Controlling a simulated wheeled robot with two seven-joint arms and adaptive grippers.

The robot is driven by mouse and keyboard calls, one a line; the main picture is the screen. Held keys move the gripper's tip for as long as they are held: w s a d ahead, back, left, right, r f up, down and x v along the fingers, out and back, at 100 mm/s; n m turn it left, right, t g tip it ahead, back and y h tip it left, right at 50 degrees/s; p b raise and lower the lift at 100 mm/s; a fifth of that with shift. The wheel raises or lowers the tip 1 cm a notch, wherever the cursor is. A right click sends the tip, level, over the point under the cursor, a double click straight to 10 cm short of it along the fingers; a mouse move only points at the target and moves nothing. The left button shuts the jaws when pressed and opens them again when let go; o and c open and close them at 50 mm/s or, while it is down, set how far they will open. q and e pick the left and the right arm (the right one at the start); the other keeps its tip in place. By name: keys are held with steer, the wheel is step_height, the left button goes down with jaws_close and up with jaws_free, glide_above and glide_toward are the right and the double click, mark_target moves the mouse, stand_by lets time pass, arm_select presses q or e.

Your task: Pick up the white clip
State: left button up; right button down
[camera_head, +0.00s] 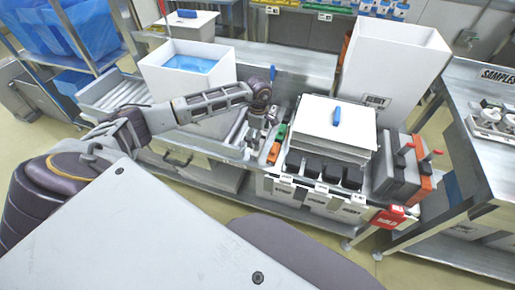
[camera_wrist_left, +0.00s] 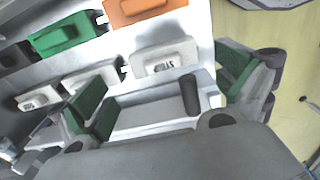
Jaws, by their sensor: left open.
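Several white clips sit in a row in the left wrist view: one with dark lettering (camera_wrist_left: 165,57), one left of it (camera_wrist_left: 90,78) and one at the far left (camera_wrist_left: 38,98). My left gripper (camera_head: 254,137) is at the end of my arm, beside the coloured clips on the bench. In the left wrist view the left gripper (camera_wrist_left: 162,85) is open, with green pads on its fingers. A pale rectangular part (camera_wrist_left: 150,113) with a dark bar lies between the fingers. I cannot tell whether it touches them. My right gripper is not in view.
A green clip (camera_wrist_left: 66,36) and an orange clip (camera_wrist_left: 146,9) lie beyond the white ones. In the head view, black bins (camera_head: 322,170) and a stack of white sheets (camera_head: 335,112) stand right of the gripper. A white box with a blue liner (camera_head: 190,64) is behind the arm.

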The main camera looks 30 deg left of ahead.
arm_select(q)
steer(key=shift+f, duration=0.4)
steer(key=shift+s+d+f, duration=0.1)
steer(key=shift+d+f, duration=0.05)
steer(key=shift+f, duration=1.15)
steer(key=shift+s+d+f, duration=0.1)
steer(key=shift+f, duration=1.2)
